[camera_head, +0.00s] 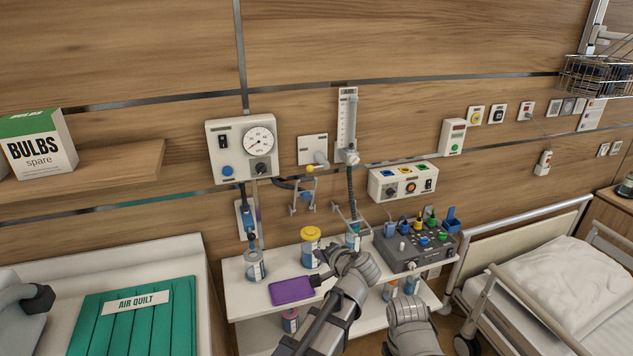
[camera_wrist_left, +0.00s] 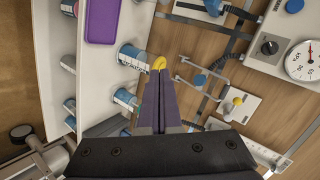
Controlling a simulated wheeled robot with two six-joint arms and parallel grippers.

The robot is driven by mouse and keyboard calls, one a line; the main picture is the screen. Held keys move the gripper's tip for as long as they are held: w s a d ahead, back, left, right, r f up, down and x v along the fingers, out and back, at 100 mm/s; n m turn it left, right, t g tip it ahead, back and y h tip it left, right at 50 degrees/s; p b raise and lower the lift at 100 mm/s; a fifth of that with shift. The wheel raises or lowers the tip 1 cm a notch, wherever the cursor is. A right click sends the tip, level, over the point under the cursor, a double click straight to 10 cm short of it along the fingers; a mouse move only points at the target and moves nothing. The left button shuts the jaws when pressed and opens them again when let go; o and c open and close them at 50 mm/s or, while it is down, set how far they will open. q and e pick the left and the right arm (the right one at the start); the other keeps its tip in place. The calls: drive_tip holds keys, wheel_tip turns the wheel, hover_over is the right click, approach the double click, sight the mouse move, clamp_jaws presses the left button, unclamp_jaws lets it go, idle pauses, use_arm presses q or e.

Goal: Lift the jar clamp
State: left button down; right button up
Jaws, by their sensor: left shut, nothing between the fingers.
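Two metal wire clamps with two arms hang on the wall below the rail. In the left wrist view a clamp (camera_wrist_left: 194,80) shows beyond the fingers. My left gripper (camera_head: 326,256) is shut and empty, in front of the shelf jars. In the left wrist view its fingertips (camera_wrist_left: 161,68) overlap the yellow lid of a jar (camera_wrist_left: 133,58); I cannot tell if they touch. My right arm is low at the right; its fingers are not clear.
A gauge panel (camera_head: 240,150) and a flowmeter (camera_head: 346,122) are on the wall.

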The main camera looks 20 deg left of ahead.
use_arm(q)
drive_tip(key=w+a+r+m+t+y, duration=0.1)
drive_tip(key=w+a+r+m+t, duration=0.1)
drive_tip(key=w+r+m+t, duration=0.5)
drive_tip(key=n+g+b, duration=0.1)
drive_tip(key=n, duration=0.1)
approach(308, 180)
drive_tip(key=x, duration=0.7)
drive_tip(key=shift+s, duration=0.1)
drive_tip(key=shift+w+a+r+p, duration=0.25)
drive_tip(key=shift+w+a+p, duration=0.1)
drive_tip(key=shift+w, duration=0.1)
drive_tip(key=shift+w+a+r+p, duration=0.2)
drive_tip(key=shift+w+a+r, duration=0.1)
drive_tip(key=shift+w, duration=0.15)
drive_tip(key=shift+s, duration=0.1)
